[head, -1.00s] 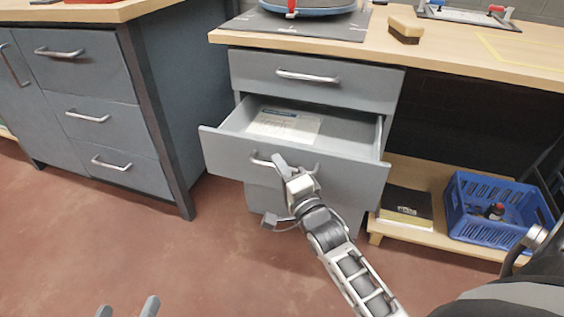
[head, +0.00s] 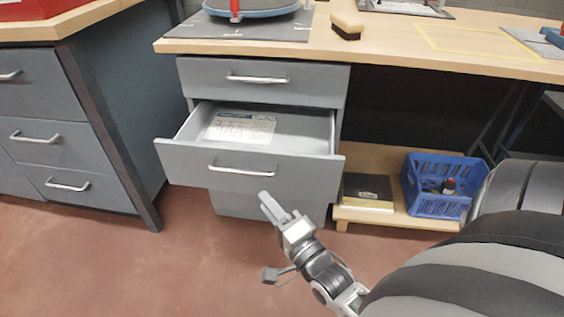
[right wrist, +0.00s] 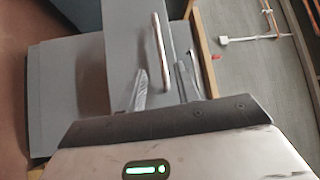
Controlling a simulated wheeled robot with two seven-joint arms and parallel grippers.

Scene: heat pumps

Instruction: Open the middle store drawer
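The middle store drawer (head: 308,178) is pulled out of the grey drawer unit, with a printed sheet (head: 241,128) lying inside. Its metal bar handle (head: 240,170) is free. My right gripper (head: 270,206) is in front of and below the drawer front, to the right of the handle and apart from it. In the right wrist view, the fingers of my right gripper (right wrist: 162,90) are spread with nothing held, and a bar handle (right wrist: 161,50) lies beyond them. My left gripper is out of view.
The top drawer (head: 300,85) is shut. The worktop (head: 390,55) above holds a brush (head: 347,25) and a dark mat (head: 205,32). A low shelf on the right holds a blue crate (head: 440,205) and a dark box (head: 368,190). Another cabinet (head: 60,145) stands left. The floor in front is clear.

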